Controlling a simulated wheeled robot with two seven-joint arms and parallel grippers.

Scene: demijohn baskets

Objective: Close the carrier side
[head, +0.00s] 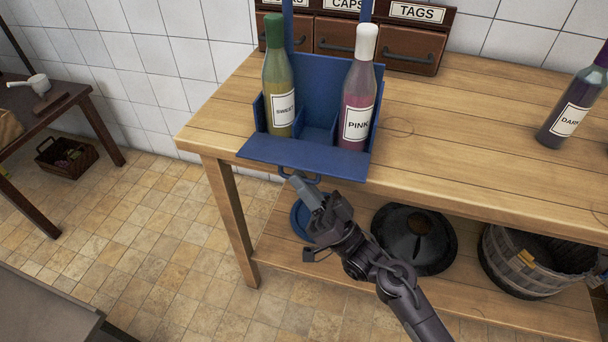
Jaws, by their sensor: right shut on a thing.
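The blue carrier (325,80) stands at the front edge of the wooden table, with dividers inside. Its front side (305,155) is folded down, lying nearly flat toward me and reaching over the table edge. A bottle labelled SWEET (278,85), with a green cap, stands in the left compartment. A bottle labelled PINK (357,95), with a white cap, stands in the right one. My right gripper (298,184) is just below the side's outer edge, shut on its blue handle (312,179); the fingers partly hide the handle. My left gripper is out of view.
A dark bottle (573,112) stands far right on the table (470,130). Drawers (378,42) labelled CAPS and TAGS stand behind the carrier. Below, the shelf holds a blue round thing (301,220), a black round thing (432,240) and a wooden tub (520,262).

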